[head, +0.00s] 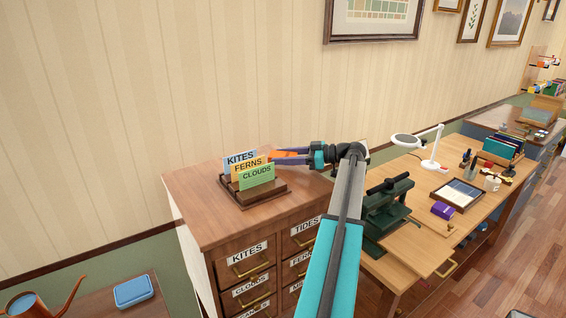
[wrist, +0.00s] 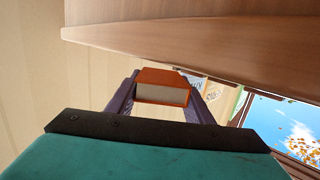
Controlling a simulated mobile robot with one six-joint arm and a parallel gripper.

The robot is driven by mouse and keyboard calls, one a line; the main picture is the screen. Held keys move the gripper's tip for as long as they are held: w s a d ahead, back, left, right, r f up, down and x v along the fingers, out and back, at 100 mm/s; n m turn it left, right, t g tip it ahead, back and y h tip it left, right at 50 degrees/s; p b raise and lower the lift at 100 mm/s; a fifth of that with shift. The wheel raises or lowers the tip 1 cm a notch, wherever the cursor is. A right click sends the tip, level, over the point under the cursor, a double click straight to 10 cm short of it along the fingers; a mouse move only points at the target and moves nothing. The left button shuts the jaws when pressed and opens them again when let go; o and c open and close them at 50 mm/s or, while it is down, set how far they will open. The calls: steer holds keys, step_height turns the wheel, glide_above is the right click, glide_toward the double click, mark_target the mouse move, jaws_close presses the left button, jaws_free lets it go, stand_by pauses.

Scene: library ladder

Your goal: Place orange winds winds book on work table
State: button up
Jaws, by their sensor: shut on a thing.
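The orange book (wrist: 162,86) is between my gripper's two purple fingers in the wrist view, its pale page edge facing the camera. My gripper (head: 281,155) is shut on it. In the head view a small part of the orange book (head: 288,152) shows at the fingers, above the back of the wooden drawer cabinet and right of its card stand. The title is not readable. The wooden work table (head: 409,252) stands to the right of the cabinet, partly behind my arm.
The drawer cabinet (head: 206,216) bears a stand with KITES, FERNS and CLOUDS cards (head: 257,175). The table holds a green press (head: 386,205), a white lamp (head: 432,163), a framed tray (head: 458,195), a purple object (head: 443,210) and a mug (head: 492,183). Its front edge has some bare room.

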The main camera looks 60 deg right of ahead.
steer(key=shift+f+p, duration=0.35)
steer(key=shift+f, duration=0.8)
steer(key=shift+f, duration=0.15)
steer(key=o, duration=1.1)
steer(key=b+v, duration=0.5)
steer(key=v, duration=0.6)
steer(key=shift+s+d+r, duration=0.15)
steer(key=shift+s+r, duration=0.1)
steer(key=shift+s, duration=0.25)
